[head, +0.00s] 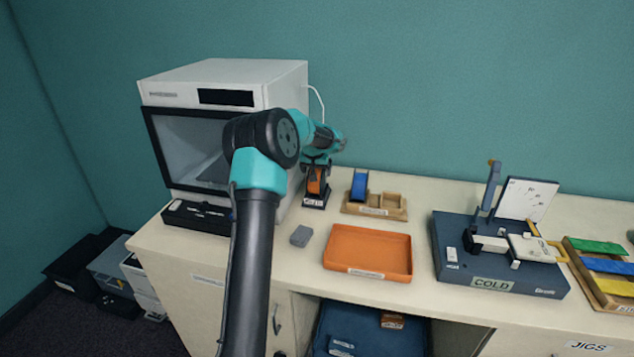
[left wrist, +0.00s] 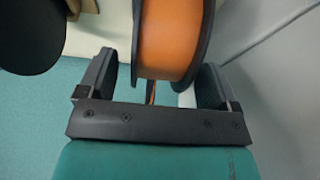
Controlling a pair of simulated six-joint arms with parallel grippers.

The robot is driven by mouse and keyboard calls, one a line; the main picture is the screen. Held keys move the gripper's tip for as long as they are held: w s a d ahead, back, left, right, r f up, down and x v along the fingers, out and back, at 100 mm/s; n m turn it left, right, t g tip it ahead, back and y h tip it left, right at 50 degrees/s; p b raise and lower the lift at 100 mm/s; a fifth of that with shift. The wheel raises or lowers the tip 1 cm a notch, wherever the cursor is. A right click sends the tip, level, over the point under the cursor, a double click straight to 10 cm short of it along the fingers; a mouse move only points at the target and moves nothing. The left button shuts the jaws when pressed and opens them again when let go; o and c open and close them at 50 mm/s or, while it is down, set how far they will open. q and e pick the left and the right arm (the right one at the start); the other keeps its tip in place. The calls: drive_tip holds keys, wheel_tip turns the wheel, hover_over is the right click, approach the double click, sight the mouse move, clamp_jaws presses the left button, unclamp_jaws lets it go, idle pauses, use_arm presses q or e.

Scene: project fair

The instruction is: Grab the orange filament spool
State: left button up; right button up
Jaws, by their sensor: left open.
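The orange filament spool (head: 315,184), with dark flanges, stands upright in a small dark labelled holder (head: 316,201) beside the white printer. It also shows large in the left wrist view (left wrist: 172,42). My left gripper (head: 317,163) is open above the spool. In the left wrist view, the two fingers of the left gripper (left wrist: 158,65) stand on either side of the spool, with a gap on both sides. My arm hides part of the printer and the space left of the spool. My right gripper is not in view.
The white printer (head: 280,85) stands close on the left. A wooden tray (head: 385,211) with a blue piece (head: 359,186) is right of the spool. An orange tray (head: 367,250), a small grey block (head: 301,236) and a dark blue machine (head: 510,283) are also on the counter.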

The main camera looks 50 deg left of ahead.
use_arm(q)
drive_tip(key=shift+x, duration=1.45)
drive_tip(key=shift+c, duration=0.3)
drive_tip(key=c, duration=1.2)
